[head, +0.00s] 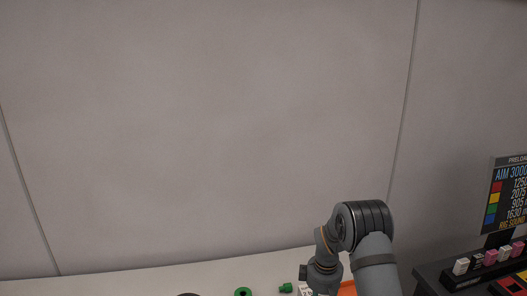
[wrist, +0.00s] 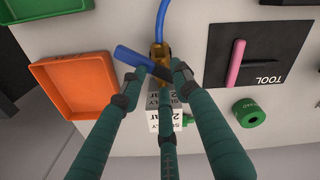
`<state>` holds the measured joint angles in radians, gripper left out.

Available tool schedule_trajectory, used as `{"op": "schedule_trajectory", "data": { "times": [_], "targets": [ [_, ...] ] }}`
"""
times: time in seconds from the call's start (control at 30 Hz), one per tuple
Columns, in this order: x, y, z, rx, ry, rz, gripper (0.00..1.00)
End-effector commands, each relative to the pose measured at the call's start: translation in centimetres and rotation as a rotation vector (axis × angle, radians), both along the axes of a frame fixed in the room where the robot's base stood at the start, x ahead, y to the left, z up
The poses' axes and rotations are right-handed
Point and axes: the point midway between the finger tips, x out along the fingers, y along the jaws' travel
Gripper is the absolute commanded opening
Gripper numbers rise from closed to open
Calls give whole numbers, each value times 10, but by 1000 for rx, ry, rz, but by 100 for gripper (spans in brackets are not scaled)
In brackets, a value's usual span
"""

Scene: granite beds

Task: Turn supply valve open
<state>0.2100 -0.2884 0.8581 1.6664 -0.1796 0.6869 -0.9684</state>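The supply valve (wrist: 158,51) shows at the top middle of the wrist view, with a brass body and a blue hose rising from it. Its blue lever handle (wrist: 134,58) slants from upper left down to a dark part near the body. My gripper (wrist: 155,77) has its fingers apart, with the tips on either side of the lever's lower part. Whether a tip touches the lever I cannot tell. A white label block (wrist: 162,122) reading supply and bar stands behind the fingers, partly hidden. In the head view the valve is not clearly visible.
An orange tray (wrist: 62,70) and a green tray (wrist: 40,8) lie left of the valve. A black tool mat (wrist: 290,45) with a pink stick (wrist: 236,63) and a green ring-shaped part (wrist: 250,113) are at right. A display board (head: 508,192) stands far right.

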Motion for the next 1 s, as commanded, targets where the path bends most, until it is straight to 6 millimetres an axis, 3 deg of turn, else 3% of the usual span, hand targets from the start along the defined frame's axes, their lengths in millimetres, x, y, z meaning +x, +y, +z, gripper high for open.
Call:
{"op": "schedule_trajectory", "data": {
  "times": [0.03,0.2,0.53,0.83,1.0],
  "targets": [
    [-12,2,-16,1,36,-1,29],
    [-13,3,-16,1,36,-1,29],
    [-13,3,5,2,38,-1,29],
    [-12,2,9,0,33,7,29],
    [-10,1,11,-5,30,264,29]
  ]
}}
